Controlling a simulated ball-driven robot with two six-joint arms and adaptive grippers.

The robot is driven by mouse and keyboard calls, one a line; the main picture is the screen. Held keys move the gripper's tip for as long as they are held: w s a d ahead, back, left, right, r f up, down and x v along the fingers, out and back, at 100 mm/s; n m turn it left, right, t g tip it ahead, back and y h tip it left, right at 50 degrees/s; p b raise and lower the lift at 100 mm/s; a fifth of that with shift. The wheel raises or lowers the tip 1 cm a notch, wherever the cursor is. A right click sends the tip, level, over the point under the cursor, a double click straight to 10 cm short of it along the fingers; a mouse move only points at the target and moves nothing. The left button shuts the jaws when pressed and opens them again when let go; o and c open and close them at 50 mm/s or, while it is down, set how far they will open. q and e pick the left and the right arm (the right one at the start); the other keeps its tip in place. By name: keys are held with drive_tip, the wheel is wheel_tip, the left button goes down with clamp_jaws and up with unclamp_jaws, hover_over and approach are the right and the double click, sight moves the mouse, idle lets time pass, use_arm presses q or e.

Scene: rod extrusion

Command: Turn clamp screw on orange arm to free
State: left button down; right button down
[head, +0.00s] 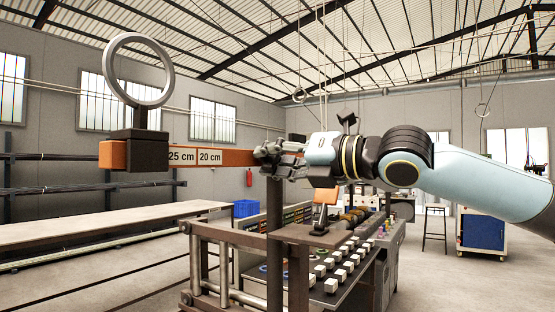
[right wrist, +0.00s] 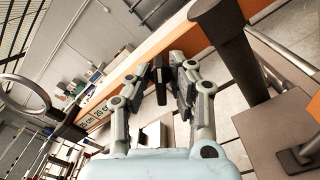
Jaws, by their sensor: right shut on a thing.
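The orange arm (head: 240,158) runs level and carries "25 cm" and "20 cm" labels. At its left end is a dark block (head: 148,152) with a grey ring (head: 139,38) standing upright on it. The arm also crosses the right wrist view (right wrist: 130,62). My right gripper (head: 268,157) is at the arm's right part, by the top of a dark post (head: 275,230). In the right wrist view its fingers (right wrist: 165,88) are closed around a small dark piece (right wrist: 159,72), seemingly the clamp screw, beside the arm. Its turn position cannot be told. My left gripper is out of view.
Below my right gripper is a machine bench with rows of white knobs (head: 335,270) and a metal rail frame (head: 225,240). A long pale table (head: 90,228) lies at left. A blue box (head: 246,208) and a blue cabinet (head: 483,231) stand farther back.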

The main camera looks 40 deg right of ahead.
drive_tip(key=shift+f, duration=0.25)
